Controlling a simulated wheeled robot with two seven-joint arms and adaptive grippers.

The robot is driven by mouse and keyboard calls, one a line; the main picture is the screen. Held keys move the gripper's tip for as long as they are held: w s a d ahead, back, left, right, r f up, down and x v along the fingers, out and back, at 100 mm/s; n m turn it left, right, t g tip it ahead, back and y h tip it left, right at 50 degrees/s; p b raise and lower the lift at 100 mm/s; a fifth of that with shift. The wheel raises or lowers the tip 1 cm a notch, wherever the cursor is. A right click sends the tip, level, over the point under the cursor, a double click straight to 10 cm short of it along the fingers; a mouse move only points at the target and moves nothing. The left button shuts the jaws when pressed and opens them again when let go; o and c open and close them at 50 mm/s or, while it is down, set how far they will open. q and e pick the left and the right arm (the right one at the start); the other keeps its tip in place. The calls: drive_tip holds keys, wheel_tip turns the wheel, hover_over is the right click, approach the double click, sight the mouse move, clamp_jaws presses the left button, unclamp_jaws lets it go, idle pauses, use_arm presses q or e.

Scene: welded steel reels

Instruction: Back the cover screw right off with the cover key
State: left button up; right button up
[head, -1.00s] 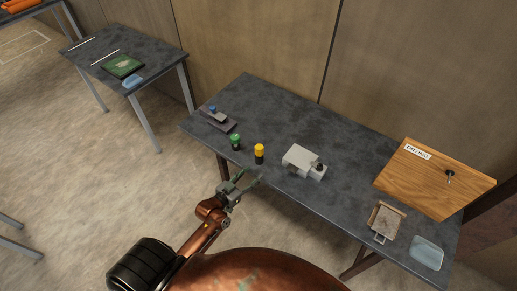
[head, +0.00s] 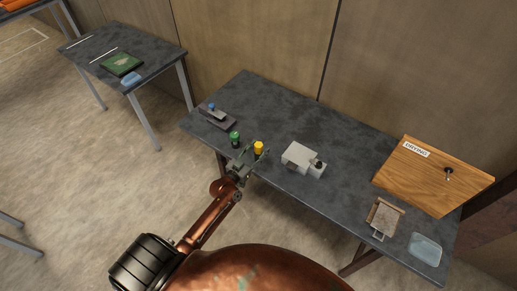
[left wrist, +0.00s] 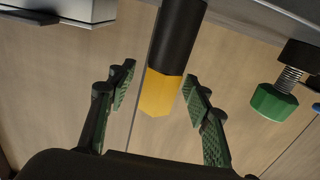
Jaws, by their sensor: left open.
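A yellow-topped piece with a dark body (head: 258,148) stands near the front edge of the dark table. In the left wrist view its yellow faceted end (left wrist: 162,92) lies between the finger pads, with a gap on each side. My left gripper (head: 251,158) is open around it. A green-topped piece (head: 235,139) stands just left of it; the left wrist view shows its green knob (left wrist: 273,103) on a threaded stem. A pale grey block (head: 298,156) with a dark round part (head: 318,164) sits to the right. I cannot tell which piece is the cover key. My right gripper is out of view.
A dark stand with a blue knob (head: 216,117) is at the table's left end. A wooden sloped board (head: 425,180), a framed tan piece (head: 384,214) and a clear tray (head: 425,250) are at the right. The back middle of the table (head: 290,112) is clear.

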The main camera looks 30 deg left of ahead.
use_arm(q)
clamp_jaws()
idle(0.5)
wheel_tip(320, 180, up, 9)
drive_tip(key=shift+f+p, duration=0.1)
drive_tip(key=shift+p, duration=0.95)
drive_tip(key=shift+r, duration=0.65)
